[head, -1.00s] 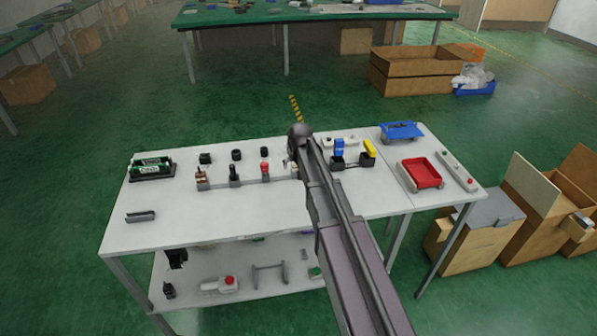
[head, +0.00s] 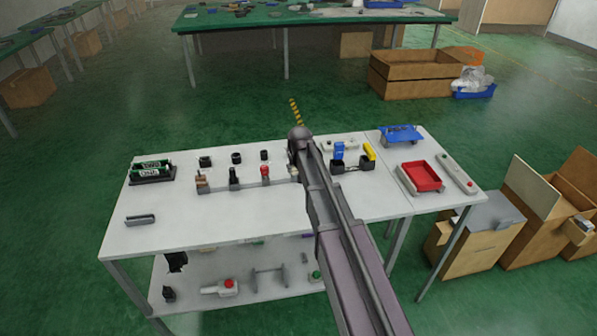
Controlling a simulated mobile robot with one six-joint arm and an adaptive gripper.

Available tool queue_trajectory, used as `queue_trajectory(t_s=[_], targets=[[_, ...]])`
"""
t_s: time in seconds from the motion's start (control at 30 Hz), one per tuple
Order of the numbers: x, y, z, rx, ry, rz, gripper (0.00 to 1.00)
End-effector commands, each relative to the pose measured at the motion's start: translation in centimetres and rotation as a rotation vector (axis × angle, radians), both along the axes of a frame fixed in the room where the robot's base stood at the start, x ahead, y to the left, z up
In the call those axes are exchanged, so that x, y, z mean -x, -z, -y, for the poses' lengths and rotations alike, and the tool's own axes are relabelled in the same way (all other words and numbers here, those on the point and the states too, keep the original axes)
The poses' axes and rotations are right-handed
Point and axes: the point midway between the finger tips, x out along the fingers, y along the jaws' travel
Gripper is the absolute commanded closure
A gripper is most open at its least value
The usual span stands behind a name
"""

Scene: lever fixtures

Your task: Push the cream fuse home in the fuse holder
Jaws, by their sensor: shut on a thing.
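My arm reaches over the white table, and its dark wrist (head: 298,135) is above the back row of fixtures. My gripper (head: 292,160) points down just left of the arm link, mostly hidden by it. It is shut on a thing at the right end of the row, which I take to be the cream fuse. The fuse itself is too small and covered to make out. A small pale grey fixture (head: 293,174), perhaps the fuse holder, shows under the gripper. How deep the fuse sits in it cannot be seen.
Left of the gripper stand fixtures with a red top (head: 265,170), a black top (head: 234,172) and a brown top (head: 201,178). A green-and-black unit (head: 152,170) is at far left. Right are a blue-and-yellow lever fixture (head: 352,159) and a red tray (head: 421,175).

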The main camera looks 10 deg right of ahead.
Motion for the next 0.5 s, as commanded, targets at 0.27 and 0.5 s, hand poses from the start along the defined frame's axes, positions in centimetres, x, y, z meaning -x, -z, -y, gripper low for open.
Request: queue_trajectory(t_s=[0.27, 0.5], targets=[[-0.01, -0.09, -0.01, 0.0, 0.0, 0.0, 0.81], [-0.01, -0.91, -0.03, 0.0, 0.0, 0.0, 0.81]])
